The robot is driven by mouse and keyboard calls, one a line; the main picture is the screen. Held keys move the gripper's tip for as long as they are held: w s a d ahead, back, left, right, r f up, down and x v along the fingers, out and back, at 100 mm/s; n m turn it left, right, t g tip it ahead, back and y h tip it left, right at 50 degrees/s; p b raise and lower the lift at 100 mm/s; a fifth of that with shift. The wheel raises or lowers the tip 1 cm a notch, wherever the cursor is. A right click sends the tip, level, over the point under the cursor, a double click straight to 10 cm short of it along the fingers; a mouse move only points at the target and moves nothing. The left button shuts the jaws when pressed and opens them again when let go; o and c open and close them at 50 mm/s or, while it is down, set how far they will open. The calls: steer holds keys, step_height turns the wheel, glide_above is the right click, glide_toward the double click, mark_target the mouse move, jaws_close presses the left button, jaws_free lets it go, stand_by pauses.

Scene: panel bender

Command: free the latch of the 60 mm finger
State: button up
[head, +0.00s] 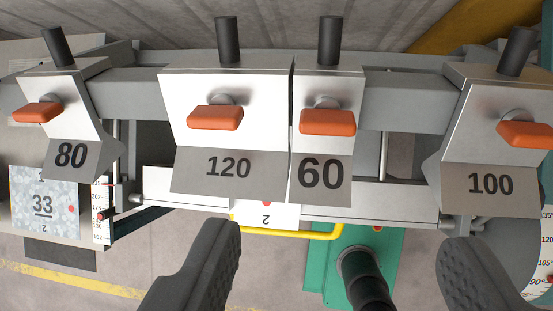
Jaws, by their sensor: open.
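The 60 mm finger (321,173) hangs on the grey beam near the middle of the head view, marked "60". Its orange latch (328,122) lies level across its silver face on a round pivot. A black peg (329,40) stands on its top. The 120 finger (228,168) stands close against its left side. My gripper (340,252) is open and empty, its two dark fingertips low in the view, below the fingers and apart from the latch. The left fingertip is below the 120 finger, the right one below the 100 finger.
The 80 finger (70,155) is at the left and the 100 finger (490,183) at the right, each with an orange latch. The beam (413,100) is bare between 60 and 100. A yellow rail (318,234), a green base (391,268) and a black post (362,275) are below.

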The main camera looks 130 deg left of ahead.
mark_target(330, 126)
steer(key=p+x, duration=0.2)
steer(key=x, duration=1.1)
steer(key=shift+f, duration=0.3)
steer(key=c, duration=1)
